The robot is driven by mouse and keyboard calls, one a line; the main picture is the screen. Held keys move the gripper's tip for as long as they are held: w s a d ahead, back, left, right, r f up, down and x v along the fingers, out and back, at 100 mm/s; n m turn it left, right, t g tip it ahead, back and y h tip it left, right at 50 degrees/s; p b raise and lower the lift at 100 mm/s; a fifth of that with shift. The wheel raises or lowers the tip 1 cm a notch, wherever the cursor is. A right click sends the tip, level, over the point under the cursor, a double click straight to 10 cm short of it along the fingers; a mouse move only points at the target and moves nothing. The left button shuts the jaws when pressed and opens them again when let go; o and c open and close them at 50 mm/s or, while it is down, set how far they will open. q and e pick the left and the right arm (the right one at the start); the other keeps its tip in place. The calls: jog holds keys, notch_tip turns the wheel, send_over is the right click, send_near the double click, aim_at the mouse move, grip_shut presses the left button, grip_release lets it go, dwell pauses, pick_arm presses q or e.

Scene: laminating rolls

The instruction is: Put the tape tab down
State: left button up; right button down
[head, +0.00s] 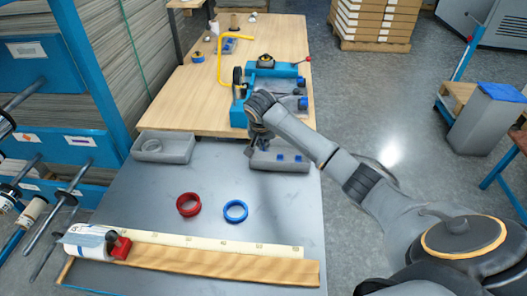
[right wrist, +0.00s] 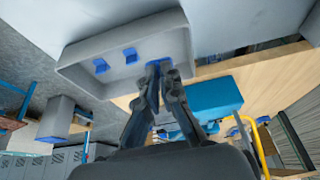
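My right gripper (head: 252,148) is over the left end of a shallow grey tray (head: 268,168). In the right wrist view its fingers (right wrist: 160,70) come close together at the tips, around a small blue tape tab (right wrist: 158,62). This tab is at the tray's floor, mostly covered by the fingertips; I cannot tell whether it touches the floor. Two other blue tape tabs (head: 281,158) (head: 298,158) lie in the tray in a row with it. They also show in the right wrist view (right wrist: 101,66) (right wrist: 131,55). My left gripper is not in view.
A grey bin (head: 165,147) stands left on the grey table. A red ring (head: 188,205) and a blue ring (head: 235,211) lie mid-table. A white roll (head: 84,243) and long strips (head: 220,262) lie in front. A blue machine (head: 270,90) stands behind the tray on a wooden table.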

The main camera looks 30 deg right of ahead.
aim_at(263, 157)
jog(key=w+f, duration=0.1)
jog(key=d+f, duration=0.1)
jog(key=w+f, duration=0.1)
jog(key=shift+w+d+f, duration=0.25)
jog(key=shift+w+f, duration=0.1)
jog(key=shift+w+d+f, duration=0.15)
jog(key=shift+w+f, duration=0.05)
jog(key=shift+f, duration=0.25)
notch_tip(263, 157, down, 2)
jog(key=shift+f+p, duration=0.1)
jog(key=shift+p, duration=0.3)
jog(key=shift+f, duration=0.25)
jog(key=shift+f, duration=0.15)
jog(key=c, duration=1.5)
grip_release()
